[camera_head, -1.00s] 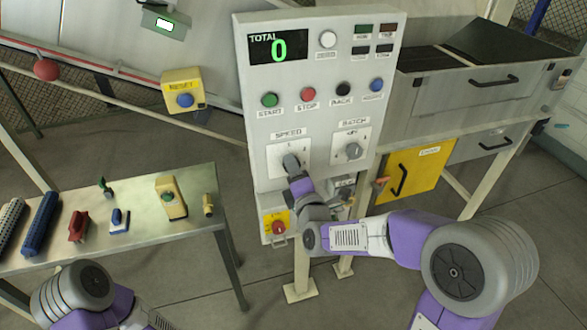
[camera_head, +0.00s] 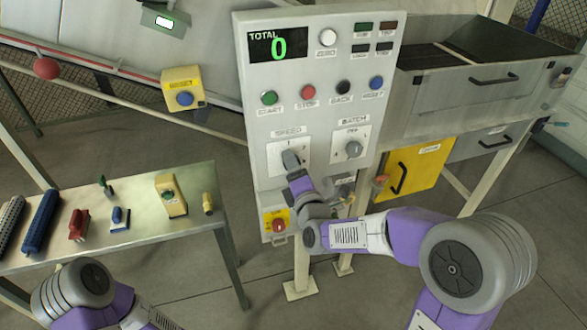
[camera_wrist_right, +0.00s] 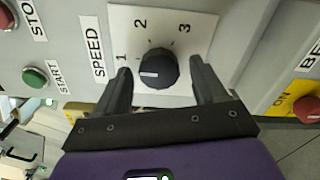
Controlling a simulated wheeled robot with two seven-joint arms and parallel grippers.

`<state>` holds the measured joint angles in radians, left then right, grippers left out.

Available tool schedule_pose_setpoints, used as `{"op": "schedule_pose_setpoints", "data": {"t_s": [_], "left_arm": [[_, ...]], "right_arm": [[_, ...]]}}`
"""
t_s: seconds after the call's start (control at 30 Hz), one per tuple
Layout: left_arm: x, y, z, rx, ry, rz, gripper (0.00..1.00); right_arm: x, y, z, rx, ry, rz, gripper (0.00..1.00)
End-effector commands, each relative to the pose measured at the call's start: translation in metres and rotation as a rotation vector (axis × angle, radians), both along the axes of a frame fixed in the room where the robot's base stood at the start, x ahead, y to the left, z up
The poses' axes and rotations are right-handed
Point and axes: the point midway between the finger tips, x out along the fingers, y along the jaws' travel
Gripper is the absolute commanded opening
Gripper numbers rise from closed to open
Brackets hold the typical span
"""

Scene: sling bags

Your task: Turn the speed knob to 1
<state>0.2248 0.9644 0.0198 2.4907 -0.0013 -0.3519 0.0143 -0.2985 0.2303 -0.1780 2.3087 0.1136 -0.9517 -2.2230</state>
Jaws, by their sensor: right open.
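The black speed knob (camera_wrist_right: 158,70) sits on a white plate (camera_wrist_right: 202,28) marked 1, 2 and 3, beside the SPEED label (camera_wrist_right: 93,47). A short white mark on the knob faces the picture's left, slightly below the printed 1. My right gripper (camera_wrist_right: 160,76) is open, with one finger on each side of the knob; I cannot tell whether they touch it. In the head view my right gripper (camera_head: 291,160) covers the knob, and the speed plate (camera_head: 279,147) shows around it. Only part of my left arm shows at bottom left; its gripper is out of view.
The batch knob (camera_head: 353,149) is just right of the gripper. Start (camera_head: 269,98) and stop (camera_head: 308,92) buttons are above. A red knob on a yellow plate (camera_head: 279,225) is below. A table with small items (camera_head: 145,235) stands left.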

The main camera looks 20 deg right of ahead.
Motion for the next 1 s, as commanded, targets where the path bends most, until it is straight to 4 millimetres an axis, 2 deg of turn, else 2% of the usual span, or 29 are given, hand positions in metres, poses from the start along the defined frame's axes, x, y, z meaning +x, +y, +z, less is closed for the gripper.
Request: {"op": "schedule_pose_setpoints", "data": {"t_s": [0.17, 0.43, 0.6, 1.0], "left_arm": [[0.000, 0.000, 0.001, 0.000, 0.000, 0.000, 0.43], [0.000, 0.000, 0.005, 0.000, 0.000, 0.000, 0.43], [0.000, 0.000, -0.004, 0.000, 0.000, 0.000, 0.43], [0.000, 0.000, -0.005, 0.000, 0.000, 0.000, 0.43]], "right_arm": [[-0.010, 0.000, 0.001, 0.001, 0.000, 0.001, 0.71], [-0.054, -0.002, 0.001, 0.000, -0.001, 0.001, 0.71], [-0.070, -0.002, 0.000, 0.000, -0.002, 0.001, 0.71], [-0.076, -0.002, 0.000, 0.000, 0.000, 0.000, 0.71]]}}
